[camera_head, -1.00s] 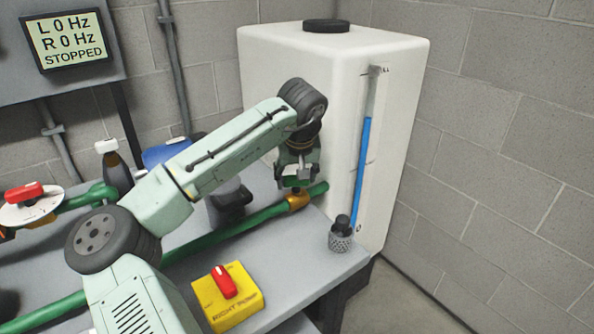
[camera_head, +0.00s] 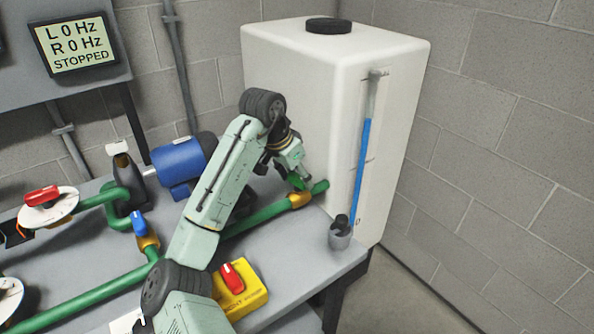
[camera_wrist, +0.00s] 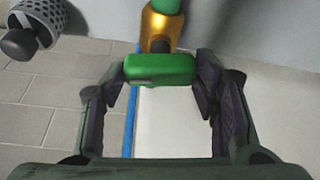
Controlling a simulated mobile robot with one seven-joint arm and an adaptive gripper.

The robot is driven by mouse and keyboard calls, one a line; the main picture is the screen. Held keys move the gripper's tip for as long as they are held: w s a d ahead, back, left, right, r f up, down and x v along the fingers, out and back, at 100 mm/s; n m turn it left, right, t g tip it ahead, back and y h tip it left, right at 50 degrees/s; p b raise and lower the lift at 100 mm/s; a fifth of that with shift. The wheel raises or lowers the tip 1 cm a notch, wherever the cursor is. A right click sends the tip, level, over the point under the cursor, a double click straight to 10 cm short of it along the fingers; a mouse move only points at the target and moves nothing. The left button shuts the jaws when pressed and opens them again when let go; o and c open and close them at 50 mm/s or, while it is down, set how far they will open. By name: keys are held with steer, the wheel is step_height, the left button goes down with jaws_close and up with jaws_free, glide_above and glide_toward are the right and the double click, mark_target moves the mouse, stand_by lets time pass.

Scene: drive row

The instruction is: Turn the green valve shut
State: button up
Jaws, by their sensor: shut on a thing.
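The green valve handle (camera_wrist: 160,68) is a short rounded bar between my fingertips in the wrist view. It lies crosswise to the green pipe (camera_wrist: 166,5) there. Its brass body (camera_wrist: 160,28) sits just beyond it. In the head view the brass body (camera_head: 299,200) is on the pipe beside the white tank, with the green handle (camera_head: 296,182) above it. My gripper (camera_wrist: 161,73) is shut on the handle, one finger at each end. In the head view my gripper (camera_head: 294,176) reaches down to it, and my arm hides part of the bench.
The white tank (camera_head: 290,90) stands close behind the valve. A perforated cup (camera_head: 340,238) holding a dark object is at the bench's right edge. A yellow box with a red switch (camera_head: 245,292), a blue-handled valve (camera_head: 139,222) and a blue motor (camera_head: 184,163) are nearby.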

steer(key=shift+m+g+p, duration=0.3)
steer(key=shift+m+p, duration=0.05)
steer(key=shift+m, duration=0.45)
steer(key=o, duration=1.2)
steer(key=shift+h, duration=0.3)
steer(key=shift+c, duration=0.2)
steer(key=v, duration=1.2)
